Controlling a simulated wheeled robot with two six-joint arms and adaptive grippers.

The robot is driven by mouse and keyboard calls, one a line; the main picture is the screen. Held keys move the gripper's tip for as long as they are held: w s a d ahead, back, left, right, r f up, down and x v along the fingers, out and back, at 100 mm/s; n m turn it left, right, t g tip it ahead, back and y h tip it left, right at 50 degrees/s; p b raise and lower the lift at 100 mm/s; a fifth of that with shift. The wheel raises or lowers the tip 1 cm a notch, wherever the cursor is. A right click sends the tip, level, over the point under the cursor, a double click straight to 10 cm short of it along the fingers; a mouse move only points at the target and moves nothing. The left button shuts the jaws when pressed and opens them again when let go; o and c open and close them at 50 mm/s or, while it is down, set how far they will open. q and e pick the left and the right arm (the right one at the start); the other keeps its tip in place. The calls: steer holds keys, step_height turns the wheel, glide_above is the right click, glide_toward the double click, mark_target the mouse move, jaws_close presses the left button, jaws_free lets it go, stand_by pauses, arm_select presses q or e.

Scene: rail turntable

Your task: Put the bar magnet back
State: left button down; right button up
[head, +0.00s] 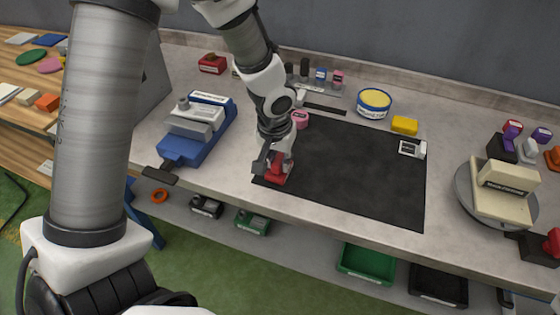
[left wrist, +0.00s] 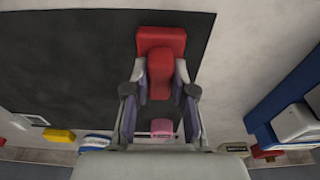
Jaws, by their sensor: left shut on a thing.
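My left gripper (head: 275,163) is shut on a red block-like thing (head: 277,175) at the black mat's front left corner. In the left wrist view, my left gripper (left wrist: 160,86) has its fingers on both sides of the red thing's narrower raised part (left wrist: 160,70); its wider red part (left wrist: 162,40) lies beyond. I cannot tell whether it rests on the mat or hangs just above it. No readable label marks a bar magnet; the red thing may be it. My right gripper is not in view.
The black mat (head: 350,170) is mostly bare. A blue-and-grey vise-like device (head: 198,128) stands left. A pink round thing (head: 299,117), a yellow-topped tin (head: 374,102) and a yellow block (head: 404,125) are behind. A turntable (head: 463,192) bears a cream block (head: 503,190) at right.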

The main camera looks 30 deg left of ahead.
mark_target(276, 165)
arm_select(q)
steer(key=shift+f, duration=0.1)
steer(key=c, duration=1)
jaws_free()
steer(key=shift+o, duration=0.2)
steer(key=shift+r, duration=0.55)
step_height(276, 165, up, 11)
steer(key=s+p, duration=0.1)
steer(key=p, duration=0.1)
steer(key=shift+s+d, duration=0.2)
steer(key=shift+s, duration=0.15)
